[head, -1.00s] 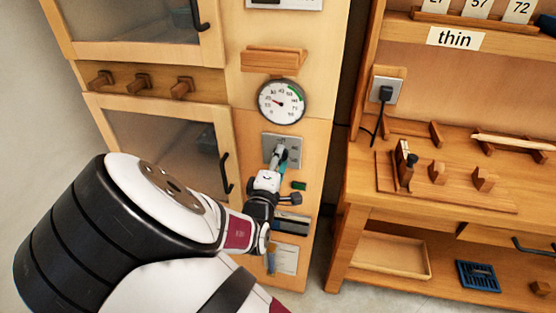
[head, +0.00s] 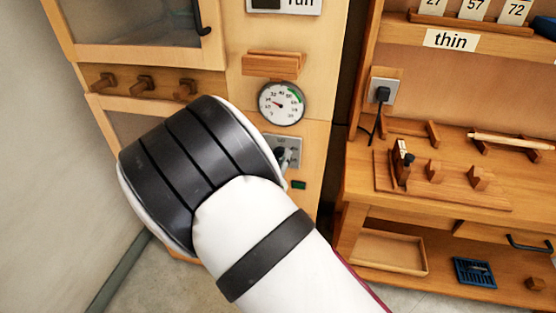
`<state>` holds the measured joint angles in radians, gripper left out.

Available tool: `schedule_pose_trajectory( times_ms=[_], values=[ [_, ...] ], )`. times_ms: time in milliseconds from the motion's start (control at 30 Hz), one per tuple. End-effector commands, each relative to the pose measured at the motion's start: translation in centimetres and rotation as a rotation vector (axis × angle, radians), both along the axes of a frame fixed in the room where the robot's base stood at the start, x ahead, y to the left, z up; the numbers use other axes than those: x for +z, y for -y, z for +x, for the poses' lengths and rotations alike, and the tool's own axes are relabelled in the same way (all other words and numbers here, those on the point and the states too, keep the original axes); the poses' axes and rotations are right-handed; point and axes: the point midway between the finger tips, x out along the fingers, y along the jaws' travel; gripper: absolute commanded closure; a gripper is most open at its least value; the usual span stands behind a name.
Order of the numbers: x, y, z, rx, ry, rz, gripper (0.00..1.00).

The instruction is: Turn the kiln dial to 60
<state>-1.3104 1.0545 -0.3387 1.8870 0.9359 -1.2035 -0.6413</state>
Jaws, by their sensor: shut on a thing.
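The kiln (head: 318,75) is a pale wooden cabinet with a round white gauge (head: 282,104) that has a green arc at its upper right. My gripper (head: 286,157) is at this plate, shut on the kiln dial. My arm covers most of the gripper, and the dial itself is hidden.
A small green indicator (head: 299,185) sits below the plate. A wooden ledge (head: 274,65) juts out above the gauge, and wooden pegs (head: 143,84) stick out at left. A workbench (head: 360,197) with wooden blocks stands at right, past a dark gap.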

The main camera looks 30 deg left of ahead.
Motion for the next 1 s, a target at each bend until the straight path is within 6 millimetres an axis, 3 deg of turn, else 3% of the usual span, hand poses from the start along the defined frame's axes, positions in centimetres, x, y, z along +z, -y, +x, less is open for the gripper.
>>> schedule_pose_trajectory(
  times_ms=[1000],
  values=[
    [-0.29, 0.08, 0.10, -0.002, -0.229, 0.938, 0.92]
  ],
)
